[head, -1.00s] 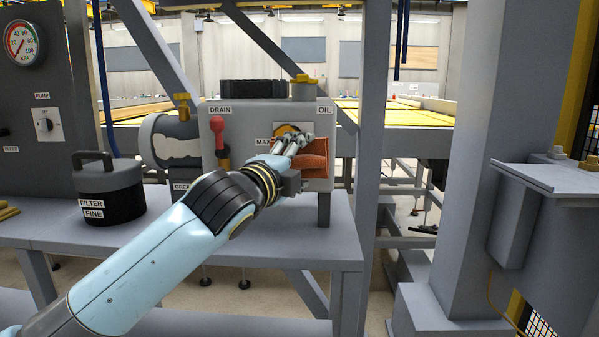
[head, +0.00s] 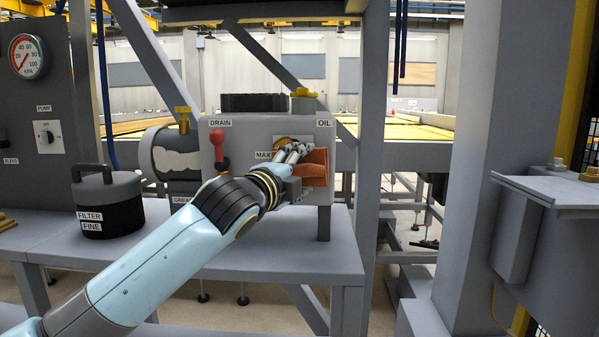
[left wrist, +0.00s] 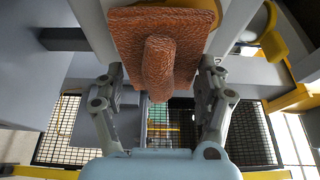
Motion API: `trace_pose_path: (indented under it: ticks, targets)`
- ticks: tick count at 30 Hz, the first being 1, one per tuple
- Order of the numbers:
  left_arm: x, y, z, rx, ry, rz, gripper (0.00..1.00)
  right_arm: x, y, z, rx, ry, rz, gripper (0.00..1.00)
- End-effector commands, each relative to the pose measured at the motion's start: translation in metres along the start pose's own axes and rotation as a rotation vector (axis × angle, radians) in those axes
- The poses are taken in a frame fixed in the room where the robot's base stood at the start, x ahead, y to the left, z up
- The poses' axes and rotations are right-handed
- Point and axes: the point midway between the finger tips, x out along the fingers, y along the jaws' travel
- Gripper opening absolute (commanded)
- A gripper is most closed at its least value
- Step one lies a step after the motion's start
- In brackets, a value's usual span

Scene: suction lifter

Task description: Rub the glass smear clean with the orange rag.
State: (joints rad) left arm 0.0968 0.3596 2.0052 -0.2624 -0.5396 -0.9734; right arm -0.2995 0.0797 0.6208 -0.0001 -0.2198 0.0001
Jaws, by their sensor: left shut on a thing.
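The orange rag (head: 316,168) is at the front of the grey oil box, against the sight glass (head: 284,141) area. The left wrist view shows it as a textured orange pad with a raised grip (left wrist: 158,62). My left gripper (head: 296,155) is shut on the rag, one finger on each side of the grip. The gripper and rag hide most of the glass; only an amber upper part shows beside the MAX label. A smear cannot be made out there. My right gripper is in neither view.
The red DRAIN lever (head: 218,145) stands left of the glass. A black FILTER canister (head: 107,203) sits on the grey bench (head: 240,252). A pale-smeared grease cylinder (head: 172,158) is left of the box. A grey post (head: 478,180) stands to the right.

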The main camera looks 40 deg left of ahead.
Motion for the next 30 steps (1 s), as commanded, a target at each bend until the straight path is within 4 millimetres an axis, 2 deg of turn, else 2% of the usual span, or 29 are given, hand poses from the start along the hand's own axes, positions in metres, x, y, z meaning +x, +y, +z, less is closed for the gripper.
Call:
trace_pose_path:
  ticks: [30]
  targets:
    - [0.019,-0.001,0.008,0.001,0.000,0.000,0.46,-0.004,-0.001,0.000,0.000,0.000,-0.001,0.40]
